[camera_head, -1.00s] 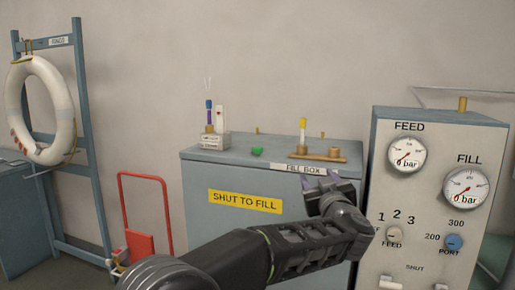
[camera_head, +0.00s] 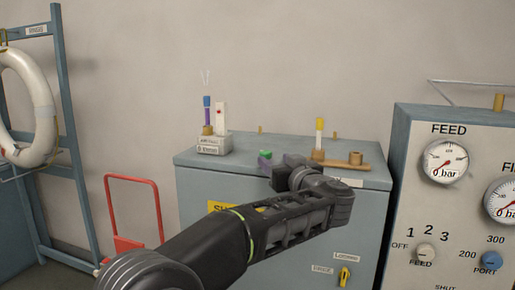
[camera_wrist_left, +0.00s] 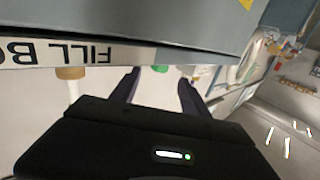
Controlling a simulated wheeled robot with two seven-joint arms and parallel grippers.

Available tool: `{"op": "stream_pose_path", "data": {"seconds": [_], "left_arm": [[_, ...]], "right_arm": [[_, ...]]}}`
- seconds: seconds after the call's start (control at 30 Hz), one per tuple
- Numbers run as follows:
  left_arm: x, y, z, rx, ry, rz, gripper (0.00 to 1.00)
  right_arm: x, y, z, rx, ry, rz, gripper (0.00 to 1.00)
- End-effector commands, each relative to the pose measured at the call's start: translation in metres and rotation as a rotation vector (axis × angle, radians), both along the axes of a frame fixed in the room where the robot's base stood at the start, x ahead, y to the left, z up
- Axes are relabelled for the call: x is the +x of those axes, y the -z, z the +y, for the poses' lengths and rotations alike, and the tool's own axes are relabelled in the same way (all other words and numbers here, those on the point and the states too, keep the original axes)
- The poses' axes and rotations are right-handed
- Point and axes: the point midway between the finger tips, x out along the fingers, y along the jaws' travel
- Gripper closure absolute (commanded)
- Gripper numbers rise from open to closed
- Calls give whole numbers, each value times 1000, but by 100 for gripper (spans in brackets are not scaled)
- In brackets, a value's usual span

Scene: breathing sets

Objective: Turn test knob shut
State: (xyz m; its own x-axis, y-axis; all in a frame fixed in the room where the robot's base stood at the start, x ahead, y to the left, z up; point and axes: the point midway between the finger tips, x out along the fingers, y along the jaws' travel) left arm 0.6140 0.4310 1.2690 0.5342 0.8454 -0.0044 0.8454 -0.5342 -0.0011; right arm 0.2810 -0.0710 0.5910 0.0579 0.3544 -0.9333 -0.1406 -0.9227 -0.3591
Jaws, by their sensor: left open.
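A small green knob-like piece (camera_head: 265,154) sits on top of the fill box (camera_head: 222,170); I cannot read a label on it. My left gripper (camera_head: 274,170) is at the box's front top edge, just in front of the green piece, and partly covers it. In the left wrist view the gripper (camera_wrist_left: 160,90) has its two dark fingers apart. A green patch (camera_wrist_left: 160,69) shows beyond and between them, with nothing gripped. No right gripper shows.
A brass fitting (camera_head: 355,158) with a yellow-topped post (camera_head: 320,135) stands right of my gripper. A small meter block (camera_head: 214,146) stands at the left. A gauge panel (camera_head: 402,190) rises at the right. A yellow lever (camera_head: 344,276) is on the box front.

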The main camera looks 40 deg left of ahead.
Motion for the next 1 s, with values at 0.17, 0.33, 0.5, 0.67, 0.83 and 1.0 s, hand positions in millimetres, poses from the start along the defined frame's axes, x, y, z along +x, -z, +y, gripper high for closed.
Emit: {"op": "stream_pose_path", "data": {"seconds": [0.17, 0.33, 0.5, 0.67, 0.83, 1.0], "left_arm": [[0, 0, -1, -1, 2, -1, 47], [0, 0, -1, -1, 2, -1, 47], [3, 0, 3, 0, 1, 0, 47], [12, -1, 18, 1, 0, 1, 47], [26, -1, 41, 1, -1, 0, 47], [38, -1, 59, 0, 0, 0, 47]], "right_arm": [[0, 0, 0, -1, 1, 1, 80], [0, 0, -1, -1, 2, 2, 80], [0, -1, -1, -1, 1, 1, 80], [0, -5, 0, -1, 1, 1, 80], [0, -10, 0, -1, 1, 1, 80], [0, -14, 0, -1, 1, 1, 80]]}}
